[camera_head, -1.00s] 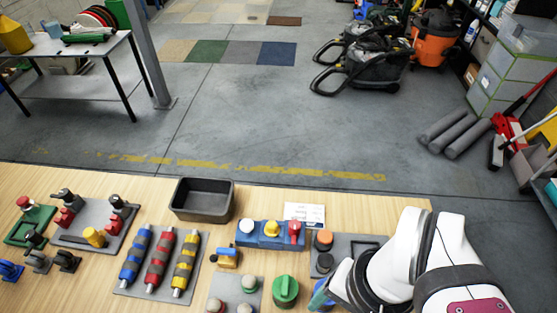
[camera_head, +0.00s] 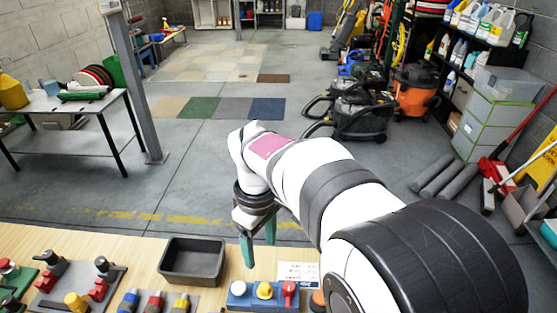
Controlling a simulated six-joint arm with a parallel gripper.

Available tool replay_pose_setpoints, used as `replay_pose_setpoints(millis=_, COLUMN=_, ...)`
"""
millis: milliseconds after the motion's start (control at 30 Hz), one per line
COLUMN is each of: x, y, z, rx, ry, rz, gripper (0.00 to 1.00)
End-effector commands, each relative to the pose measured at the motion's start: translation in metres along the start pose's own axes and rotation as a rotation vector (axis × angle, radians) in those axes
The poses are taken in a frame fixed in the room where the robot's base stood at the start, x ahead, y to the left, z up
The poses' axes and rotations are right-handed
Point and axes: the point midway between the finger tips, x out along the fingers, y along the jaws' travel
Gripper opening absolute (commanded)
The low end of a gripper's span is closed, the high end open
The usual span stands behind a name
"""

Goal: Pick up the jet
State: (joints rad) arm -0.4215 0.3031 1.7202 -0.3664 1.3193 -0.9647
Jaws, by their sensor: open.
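I cannot make out anything that is clearly a jet in the current head view. My gripper (camera_head: 258,248) hangs fingers down over the far edge of the workbench, just right of the black tray. Its two teal fingers are apart, with nothing seen between them. The black tray (camera_head: 172,280) looks empty. A blue block (camera_head: 245,302) with white, yellow and red knobs lies nearer than the gripper. The near part of the bench is out of view.
The wooden bench (camera_head: 120,258) holds red and dark fittings (camera_head: 98,285) at left and the tops of blue, red and yellow rollers (camera_head: 155,300). A white card (camera_head: 298,272) lies right of the gripper. My arm covers the right side.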

Motion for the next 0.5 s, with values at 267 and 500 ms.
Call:
replay_pose_setpoints(millis=267, x=0.069, y=0.001, z=-0.005, rx=-0.038, ry=-0.007, rz=-0.001, gripper=0.67)
replay_pose_setpoints(millis=500, x=0.109, y=0.002, z=-0.004, rx=-0.034, ry=-0.003, rz=0.002, gripper=0.67)
